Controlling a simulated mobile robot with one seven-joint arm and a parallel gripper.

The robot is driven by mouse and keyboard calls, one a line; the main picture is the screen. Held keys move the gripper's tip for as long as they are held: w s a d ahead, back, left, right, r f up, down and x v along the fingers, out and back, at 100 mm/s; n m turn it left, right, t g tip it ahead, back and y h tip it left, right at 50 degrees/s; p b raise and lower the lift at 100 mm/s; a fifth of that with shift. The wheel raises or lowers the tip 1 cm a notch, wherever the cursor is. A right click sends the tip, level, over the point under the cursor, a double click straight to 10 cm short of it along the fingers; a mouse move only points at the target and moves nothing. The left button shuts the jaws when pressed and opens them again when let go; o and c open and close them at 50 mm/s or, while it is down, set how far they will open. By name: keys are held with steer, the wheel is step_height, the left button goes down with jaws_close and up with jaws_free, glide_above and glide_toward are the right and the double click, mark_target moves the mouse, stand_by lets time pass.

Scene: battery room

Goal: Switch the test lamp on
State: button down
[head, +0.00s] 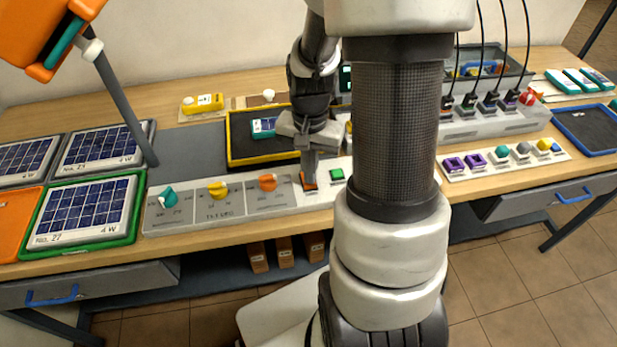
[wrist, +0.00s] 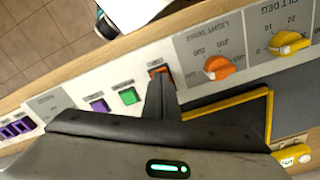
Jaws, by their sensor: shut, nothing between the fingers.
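The light-grey control panel (head: 225,222) runs along the front of the bench. An orange square switch or button (head: 308,180) sits on it, also in the wrist view (wrist: 162,69). A green button (head: 337,175) is beside it, and a purple one shows in the wrist view (wrist: 98,105). My gripper (head: 309,178) points down, shut and empty, with its tips at the orange square; touching or just above, I cannot tell. An orange lamp-like head (head: 40,35) on a grey post is at the upper left. Its lit face is not visible. No label is readable at the square.
Teal, yellow and orange knobs (head: 268,182) stand left of my gripper. A yellow-rimmed tray (head: 232,140) lies behind the panel. Solar panels (head: 85,210) fill the left side. Cabled chargers (head: 490,118) and a purple-button strip (head: 505,165) are on the right.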

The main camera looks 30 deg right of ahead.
steer(key=shift+f+b, duration=0.3)
steer(key=shift+f, duration=0.15)
step_height(320, 180, up, 7)
steer(key=p, duration=0.5)
stand_by(0.5)
steer(key=shift+r+p, duration=0.1)
steer(key=shift+p, duration=0.2)
steer(key=s+a+r+n+t+p, duration=0.1)
steer(key=s+a+r+n+t, duration=0.1)
steer(key=r, duration=0.6)
steer(key=s+a+r+n+t+p, duration=0.1)
steer(key=s+a+r+n, duration=0.3)
steer(key=r, duration=0.4)
steer(key=s+a+r+n+t+p, duration=0.1)
steer(key=s+a+r+n+t, duration=0.1)
steer(key=r, duration=0.6)
steer(key=s+a+n, duration=0.1)
steer(key=s+a, duration=0.1)
steer(key=shift+a+r+t+p, duration=0.3)
steer(key=shift+a+r+p, duration=0.05)
steer(key=shift+r, duration=0.05)
